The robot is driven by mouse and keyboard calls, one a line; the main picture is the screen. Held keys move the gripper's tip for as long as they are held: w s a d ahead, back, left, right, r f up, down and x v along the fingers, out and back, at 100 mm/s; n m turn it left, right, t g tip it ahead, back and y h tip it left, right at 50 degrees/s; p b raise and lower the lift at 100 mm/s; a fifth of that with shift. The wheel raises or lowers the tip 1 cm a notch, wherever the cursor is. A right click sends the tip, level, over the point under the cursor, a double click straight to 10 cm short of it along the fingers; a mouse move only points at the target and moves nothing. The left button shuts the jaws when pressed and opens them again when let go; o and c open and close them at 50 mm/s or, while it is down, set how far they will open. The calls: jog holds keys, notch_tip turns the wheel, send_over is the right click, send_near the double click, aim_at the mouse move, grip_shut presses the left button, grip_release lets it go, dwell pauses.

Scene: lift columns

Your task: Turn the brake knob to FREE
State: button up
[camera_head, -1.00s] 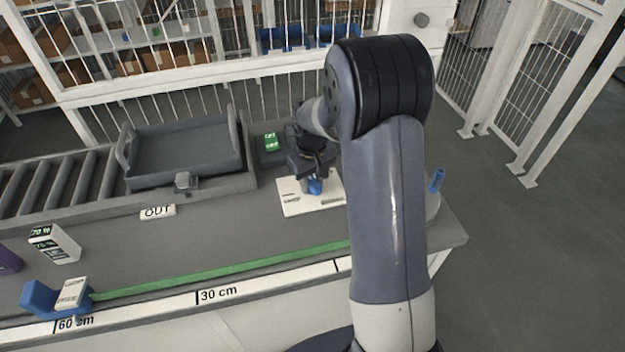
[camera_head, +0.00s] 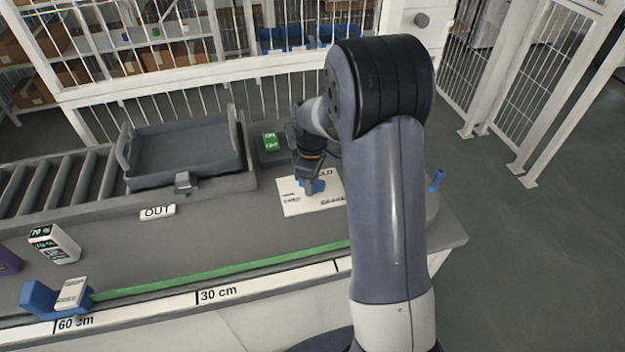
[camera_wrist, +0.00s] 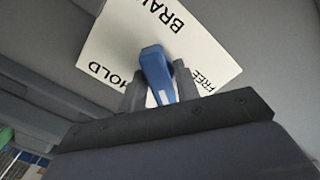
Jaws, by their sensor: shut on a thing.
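The brake plate (camera_head: 293,208) is a white card on the grey bench, below my wrist in the head view. In the wrist view, the plate (camera_wrist: 205,45) carries the words BRAKE, HOLD at the left and FREE at the right. The blue knob (camera_wrist: 153,62) stands on it, with a white mark at its end toward my gripper. My gripper (camera_wrist: 158,88) has one finger on each side of the knob and is shut on it. In the head view, the knob (camera_head: 319,186) is partly hidden by my gripper (camera_head: 312,184). The exact pointer setting is hard to tell.
A grey tray (camera_head: 131,150) sits on the roller conveyor behind the bench. A green-labelled box (camera_head: 270,142) stands near the plate. The bench middle is clear.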

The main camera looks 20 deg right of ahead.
jog(key=shift+n, duration=0.8)
jog(key=n, duration=0.5)
jog(key=o, duration=0.6)
jog(key=shift+o, duration=0.2)
notch_tip(320, 180, up, 9)
jog(key=p, duration=0.6)
jog(key=shift+f, duration=0.1)
